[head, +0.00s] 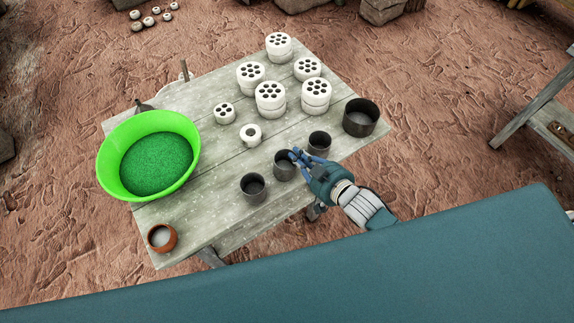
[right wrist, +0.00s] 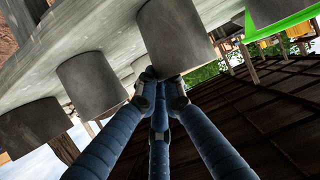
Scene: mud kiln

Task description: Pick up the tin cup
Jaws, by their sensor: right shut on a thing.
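The tin cup (head: 282,170) is a small dark grey metal cup, the middle one of three alike along the table's near right side. My right gripper (head: 297,157) reaches it from the right, its blue fingers closed at the cup's rim and side. In the right wrist view the fingers (right wrist: 162,84) meet at the lower part of the grey cup (right wrist: 176,35) as pictured. The cup looks upright; I cannot tell whether it is clear of the table. My left gripper is not in view.
Two similar cups (head: 253,190) (head: 319,145) stand close on either side, with a wider dark pot (head: 362,121) farther right. A green basin (head: 112,150), a brown clay cup (head: 162,240) and several white perforated blocks (head: 270,95) share the wooden table (head: 215,215). The table's near edge is close.

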